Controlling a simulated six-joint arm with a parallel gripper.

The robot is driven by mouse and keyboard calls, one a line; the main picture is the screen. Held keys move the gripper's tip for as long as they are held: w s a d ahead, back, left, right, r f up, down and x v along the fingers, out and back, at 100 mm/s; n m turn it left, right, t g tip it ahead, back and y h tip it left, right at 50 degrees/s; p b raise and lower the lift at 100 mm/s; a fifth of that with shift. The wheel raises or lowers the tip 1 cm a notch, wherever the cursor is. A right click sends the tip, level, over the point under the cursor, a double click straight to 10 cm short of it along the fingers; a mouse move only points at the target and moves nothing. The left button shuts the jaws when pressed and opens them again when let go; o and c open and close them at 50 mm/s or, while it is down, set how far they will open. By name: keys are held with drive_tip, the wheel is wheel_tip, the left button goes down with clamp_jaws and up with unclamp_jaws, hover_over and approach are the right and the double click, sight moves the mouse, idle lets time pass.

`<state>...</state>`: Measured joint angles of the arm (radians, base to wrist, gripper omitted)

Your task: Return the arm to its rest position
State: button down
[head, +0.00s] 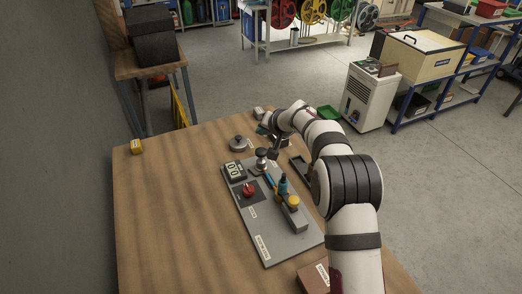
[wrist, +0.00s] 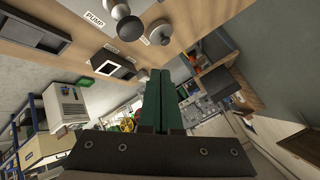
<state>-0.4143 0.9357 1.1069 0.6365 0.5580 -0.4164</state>
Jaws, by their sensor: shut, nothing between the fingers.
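My gripper shows in the wrist view (wrist: 160,72) as two dark green fingers pressed together, with nothing between them. In the head view my white and black arm reaches from the lower right over the right side of the wooden table (head: 170,215). There the gripper is small and partly hidden near the table's far edge, and I cannot make out its fingers. The grey panel (head: 265,238) lies left of the arm. It carries a small display (head: 234,170), a red knob (head: 249,189), a blue fitting (head: 283,186) and a yellow cap (head: 293,202).
A round metal disc (head: 238,144) sits beyond the panel, and a yellow block (head: 136,146) is at the table's far left corner. A brown box (head: 313,279) is at the near edge. A white wheeled unit (head: 368,98) stands on the floor. The table's left side is clear.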

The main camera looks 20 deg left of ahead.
idle(0.4)
drive_tip(key=s+d+r+m+g+h, duration=0.1)
drive_tip(key=s+d+r, duration=0.4)
drive_tip(key=s+d, duration=0.45)
drive_tip(key=s+d+r+m+g+h, duration=0.2)
drive_tip(key=s+d+r, duration=0.3)
drive_tip(key=s+d, duration=0.45)
drive_tip(key=s+d+f+m+g+h, duration=0.1)
drive_tip(key=s+d, duration=0.4)
drive_tip(key=s, duration=0.8)
drive_tip(key=s+d+f+m+g+h, duration=0.1)
drive_tip(key=s+d, duration=0.5)
drive_tip(key=s, duration=0.7)
drive_tip(key=shift+f+m+g, duration=0.5)
drive_tip(key=shift+f+m, duration=0.4)
drive_tip(key=shift+f, duration=0.05)
drive_tip(key=c, duration=1.6)
unclamp_jaws()
